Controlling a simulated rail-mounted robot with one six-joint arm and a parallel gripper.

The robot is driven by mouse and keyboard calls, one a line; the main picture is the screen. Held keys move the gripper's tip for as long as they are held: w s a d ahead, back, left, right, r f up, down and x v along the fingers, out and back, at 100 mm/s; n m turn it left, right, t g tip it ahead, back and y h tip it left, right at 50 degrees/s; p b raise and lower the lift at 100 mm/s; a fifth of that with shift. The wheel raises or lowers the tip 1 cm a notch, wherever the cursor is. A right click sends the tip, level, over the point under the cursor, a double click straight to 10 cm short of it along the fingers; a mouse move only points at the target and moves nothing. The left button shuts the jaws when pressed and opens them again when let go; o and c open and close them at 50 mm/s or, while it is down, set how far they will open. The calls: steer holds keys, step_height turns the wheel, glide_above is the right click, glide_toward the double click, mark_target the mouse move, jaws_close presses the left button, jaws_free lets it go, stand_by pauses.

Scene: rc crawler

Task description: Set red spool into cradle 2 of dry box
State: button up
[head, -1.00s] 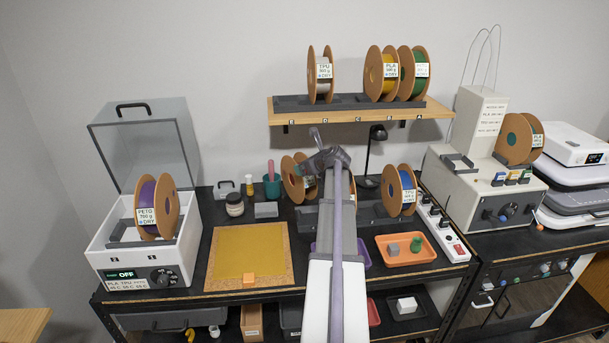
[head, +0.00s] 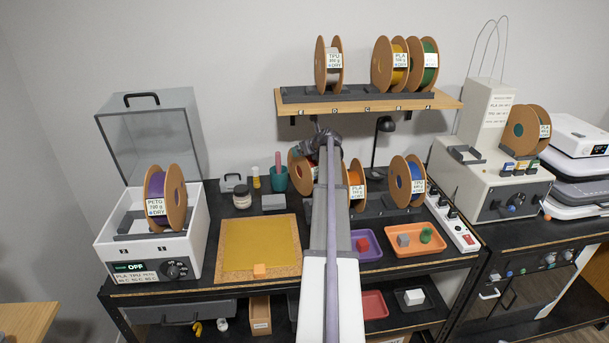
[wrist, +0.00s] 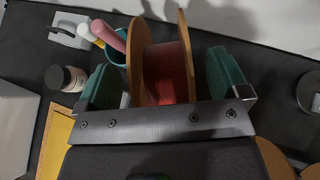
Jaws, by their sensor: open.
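The red spool (wrist: 168,70) has brown flanges and stands upright between the two green-padded fingers of my gripper (wrist: 166,82) in the wrist view. The gripper is open, with a visible gap on each side of the spool. In the head view the red spool (head: 299,170) stands at the back of the bench, partly hidden by my arm and gripper (head: 322,143). The white dry box (head: 150,258) is at the left with its clear lid (head: 150,140) raised. A purple PETG spool (head: 166,198) sits in its right part; the left part looks empty.
An orange spool (head: 355,185) and a blue TPU spool (head: 407,182) stand right of the red one. A teal cup (head: 278,180) and a jar (head: 242,196) are close on its left. The shelf (head: 375,105) with several spools hangs above.

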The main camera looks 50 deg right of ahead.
steer(key=shift+x, duration=0.8)
steer(key=shift+s, duration=0.1)
steer(key=shift+c, duration=0.2)
jaws_close()
steer(key=shift+r, duration=0.15)
